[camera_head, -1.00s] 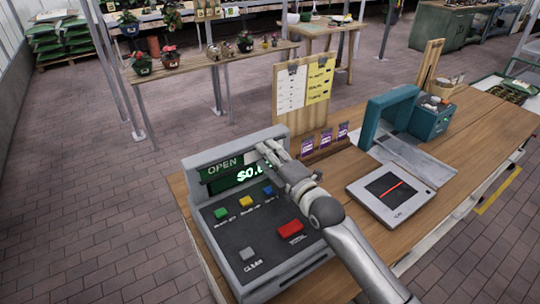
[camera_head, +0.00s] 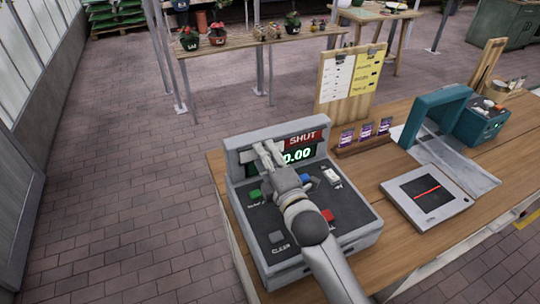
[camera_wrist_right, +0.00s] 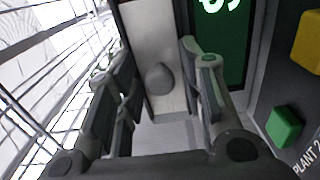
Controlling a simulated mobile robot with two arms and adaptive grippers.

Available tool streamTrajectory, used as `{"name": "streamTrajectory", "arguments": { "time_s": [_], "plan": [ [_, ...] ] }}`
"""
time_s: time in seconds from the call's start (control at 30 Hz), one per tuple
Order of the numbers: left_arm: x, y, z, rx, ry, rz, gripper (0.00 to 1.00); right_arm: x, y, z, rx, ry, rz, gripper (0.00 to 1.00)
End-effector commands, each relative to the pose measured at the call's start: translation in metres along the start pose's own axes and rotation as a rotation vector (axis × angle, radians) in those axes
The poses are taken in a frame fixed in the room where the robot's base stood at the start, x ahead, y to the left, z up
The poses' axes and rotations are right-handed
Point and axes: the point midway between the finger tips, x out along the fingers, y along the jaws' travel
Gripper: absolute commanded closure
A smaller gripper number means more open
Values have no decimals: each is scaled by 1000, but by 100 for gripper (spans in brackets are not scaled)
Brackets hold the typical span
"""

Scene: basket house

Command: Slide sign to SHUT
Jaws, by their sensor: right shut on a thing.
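A grey cash register stands on the wooden counter; its sign (camera_head: 304,138) shows a red panel reading SHUT at the right of its top bar. My right gripper (camera_head: 266,151) is at the left part of the bar, just left of the red panel. In the right wrist view, the fingers (camera_wrist_right: 150,92) are around a grey knob (camera_wrist_right: 160,78) on a pale sliding cover (camera_wrist_right: 141,35). The gripper hides part of the cover in the head view, and no OPEN lettering shows. My left gripper is not in view.
Below the sign is a green-digit display (camera_head: 299,155), partly behind my gripper. A green button (camera_head: 254,196) and a red button (camera_head: 327,215) are on the register. A scanner plate (camera_head: 428,197) lies to the right. A card rack (camera_head: 362,144) stands behind.

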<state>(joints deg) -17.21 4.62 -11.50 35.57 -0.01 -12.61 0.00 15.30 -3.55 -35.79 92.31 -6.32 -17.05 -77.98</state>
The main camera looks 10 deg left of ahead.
Motion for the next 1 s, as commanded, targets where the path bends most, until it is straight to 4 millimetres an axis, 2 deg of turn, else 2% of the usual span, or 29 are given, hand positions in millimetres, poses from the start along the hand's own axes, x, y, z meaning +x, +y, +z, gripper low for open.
{"name": "streamTrajectory", "arguments": {
  "time_s": [0.03,0.07,0.1,0.4,0.57,1.0],
  "plan": [
    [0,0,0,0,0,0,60,0,-2,-3,3,5,-4,100],
    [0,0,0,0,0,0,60,0,-2,-3,4,5,-4,61],
    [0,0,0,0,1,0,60,0,-2,-3,4,5,-4,58],
    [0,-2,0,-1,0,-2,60,-1,-1,-2,2,3,-2,58],
    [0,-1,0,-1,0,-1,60,-10,-2,-1,2,3,-2,58],
    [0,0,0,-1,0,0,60,-84,-3,-3,1,4,-5,58]
  ]
}}
